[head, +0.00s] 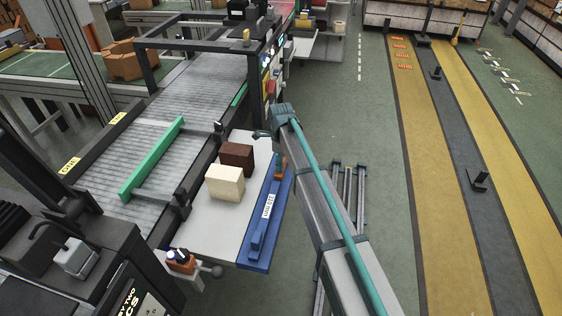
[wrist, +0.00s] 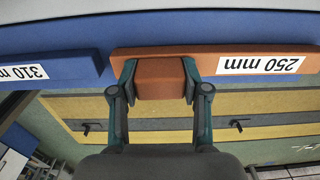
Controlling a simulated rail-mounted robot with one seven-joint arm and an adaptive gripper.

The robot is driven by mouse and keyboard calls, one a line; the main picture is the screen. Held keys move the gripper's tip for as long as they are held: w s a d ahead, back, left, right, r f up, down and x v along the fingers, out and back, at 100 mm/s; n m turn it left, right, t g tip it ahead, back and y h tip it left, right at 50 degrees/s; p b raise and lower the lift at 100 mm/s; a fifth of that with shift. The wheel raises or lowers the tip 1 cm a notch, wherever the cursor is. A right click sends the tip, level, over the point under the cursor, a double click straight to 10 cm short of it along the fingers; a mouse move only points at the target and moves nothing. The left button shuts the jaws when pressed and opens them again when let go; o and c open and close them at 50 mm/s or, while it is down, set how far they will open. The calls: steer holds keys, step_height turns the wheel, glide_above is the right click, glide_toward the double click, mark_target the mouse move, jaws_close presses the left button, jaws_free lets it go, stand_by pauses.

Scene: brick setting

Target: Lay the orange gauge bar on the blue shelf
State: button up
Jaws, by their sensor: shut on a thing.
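The orange gauge bar (wrist: 200,56) is labelled 250 mm and spans the upper middle and right of the wrist view. My gripper (wrist: 160,76) is shut on a block at the bar's middle, one finger on each side. The blue shelf (wrist: 220,24) lies just behind the bar; I cannot tell whether the bar touches it. In the head view the shelf (head: 252,264) runs along the table's right edge. A small part of the orange bar (head: 281,166) shows there beside my arm, which hides the gripper and most of the bar.
A blue bar (head: 265,216) labelled 310 mm lies on the shelf's near part; its end (wrist: 60,70) is close to the orange bar's left end. A cream block (head: 225,183) and brown block (head: 237,156) stand on the pale table (head: 205,232). A roller conveyor is left.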

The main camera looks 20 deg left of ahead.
steer(key=shift+f, duration=0.15)
steer(key=o, duration=1.2)
steer(key=shift+o, duration=0.2)
step_height(320, 180, up, 12)
steer(key=b, duration=0.2)
steer(key=shift+b, duration=0.3)
